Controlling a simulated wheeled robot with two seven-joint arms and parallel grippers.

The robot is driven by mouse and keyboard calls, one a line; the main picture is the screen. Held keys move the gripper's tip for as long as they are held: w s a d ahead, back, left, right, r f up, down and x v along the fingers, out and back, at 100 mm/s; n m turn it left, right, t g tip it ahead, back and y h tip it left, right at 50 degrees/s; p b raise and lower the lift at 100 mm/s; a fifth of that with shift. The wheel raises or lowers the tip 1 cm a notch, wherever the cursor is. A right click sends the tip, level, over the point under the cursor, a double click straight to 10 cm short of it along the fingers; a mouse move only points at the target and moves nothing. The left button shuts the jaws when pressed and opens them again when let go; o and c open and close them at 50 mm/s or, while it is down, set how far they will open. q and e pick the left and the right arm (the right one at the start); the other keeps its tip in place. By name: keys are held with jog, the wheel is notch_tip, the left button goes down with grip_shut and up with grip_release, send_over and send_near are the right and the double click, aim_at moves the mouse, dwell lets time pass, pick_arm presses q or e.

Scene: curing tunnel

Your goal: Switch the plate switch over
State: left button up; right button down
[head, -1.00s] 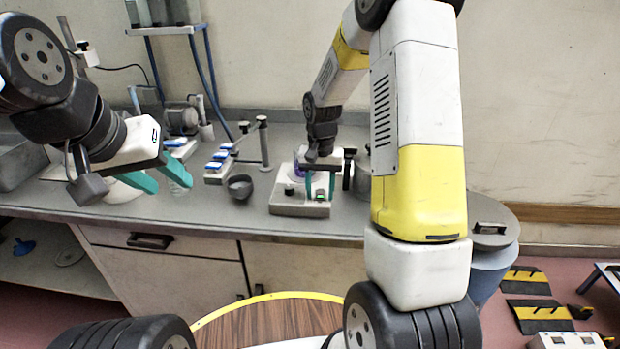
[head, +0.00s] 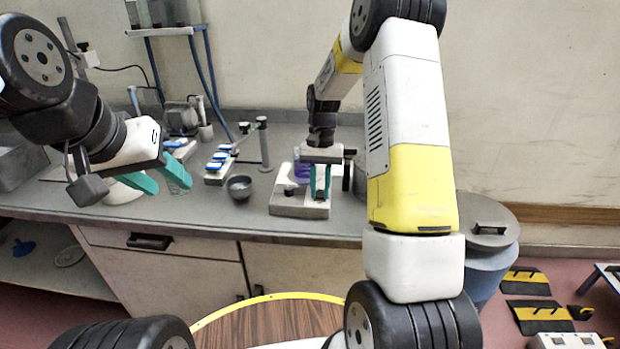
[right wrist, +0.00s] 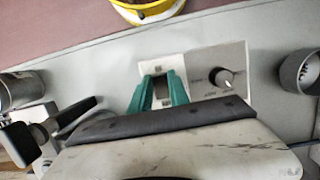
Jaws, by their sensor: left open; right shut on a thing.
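The hot plate (head: 285,208) is a pale box on the grey bench, partly hidden behind my right gripper. Its light front panel (right wrist: 205,62) shows in the right wrist view, with a dark round knob (right wrist: 224,78). My right gripper (head: 320,192) points down at the plate's front, with its green fingers close together. In the right wrist view its fingers (right wrist: 162,90) are shut around the dark plate switch (right wrist: 161,86), left of the knob; which way the switch is tipped I cannot tell. My left gripper (head: 166,184) is open and empty over the bench's left part.
A purple vessel (head: 302,172) stands behind my right fingers. A small dark bowl (head: 239,187) and a rack with blue-topped pieces (head: 216,168) stand left of the plate. A lidded grey bin (head: 490,235) stands at the bench's right end.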

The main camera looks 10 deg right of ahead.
aim_at(320, 192)
dwell(0.3)
jog(key=c, duration=1.2)
grip_release()
jog(key=shift+c, duration=0.2)
jog(key=v, duration=0.6)
jog(key=shift+w+r, duration=0.25)
jog(key=shift+r, duration=0.1)
jog(key=shift+w+d+r, duration=0.1)
jog(key=shift+r, duration=0.4)
